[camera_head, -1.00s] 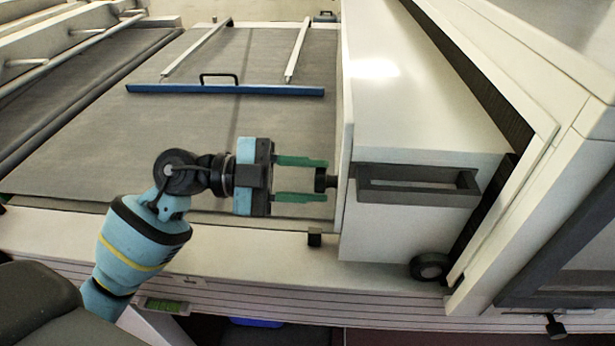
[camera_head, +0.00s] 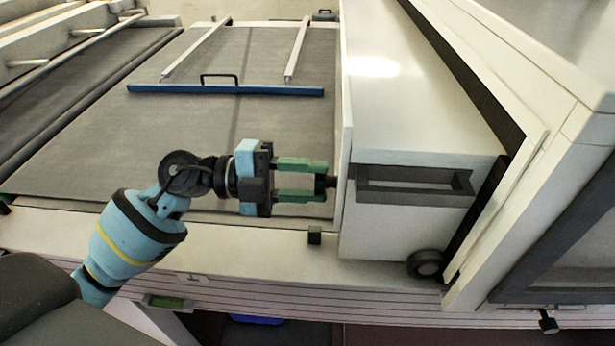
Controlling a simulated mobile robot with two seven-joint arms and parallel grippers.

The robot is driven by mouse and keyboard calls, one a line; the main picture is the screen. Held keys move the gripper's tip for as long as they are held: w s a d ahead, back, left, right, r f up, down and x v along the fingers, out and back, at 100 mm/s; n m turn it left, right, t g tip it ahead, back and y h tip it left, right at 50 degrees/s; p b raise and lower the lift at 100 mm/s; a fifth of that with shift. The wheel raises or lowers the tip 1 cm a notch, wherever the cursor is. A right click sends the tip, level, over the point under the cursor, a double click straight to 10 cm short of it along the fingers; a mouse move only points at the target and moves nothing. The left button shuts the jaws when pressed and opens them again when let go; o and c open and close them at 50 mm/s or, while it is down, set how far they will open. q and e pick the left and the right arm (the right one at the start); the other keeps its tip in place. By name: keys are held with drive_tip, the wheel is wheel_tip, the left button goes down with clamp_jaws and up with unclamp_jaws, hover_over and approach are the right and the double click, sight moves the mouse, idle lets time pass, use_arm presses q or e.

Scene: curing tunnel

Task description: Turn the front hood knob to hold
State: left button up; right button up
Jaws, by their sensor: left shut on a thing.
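The white hood (camera_head: 400,100) stands right of centre, with a grey handle on its near face. The front hood knob (camera_head: 332,182) is a small dark knob sticking out of the hood's left side plate. My left gripper (camera_head: 323,180) reaches it from the left, its two green fingers above and below the knob and shut on it. The fingertips partly hide the knob, and I cannot read its turned position. My right gripper is not in view.
A grey belt (camera_head: 130,130) lies left of the hood, with a blue bar (camera_head: 225,89) across it. A small black block (camera_head: 315,235) stands on the pale front ledge below my gripper. A round black knob (camera_head: 426,263) sits at the hood's lower right.

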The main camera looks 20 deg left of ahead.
use_arm(q)
drive_tip(key=m+b, duration=0.3)
drive_tip(key=m, duration=0.9)
drive_tip(key=shift+f, duration=0.2)
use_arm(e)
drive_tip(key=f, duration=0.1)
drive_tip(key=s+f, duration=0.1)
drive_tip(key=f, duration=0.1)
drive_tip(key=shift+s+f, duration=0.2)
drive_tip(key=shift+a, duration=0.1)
use_arm(q)
drive_tip(key=o, duration=1)
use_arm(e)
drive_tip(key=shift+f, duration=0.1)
use_arm(q)
drive_tip(key=shift+b+v, duration=1.25)
drive_tip(key=shift+v, duration=2.7)
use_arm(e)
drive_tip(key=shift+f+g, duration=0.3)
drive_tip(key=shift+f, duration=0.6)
use_arm(q)
drive_tip(key=shift+r, duration=0.1)
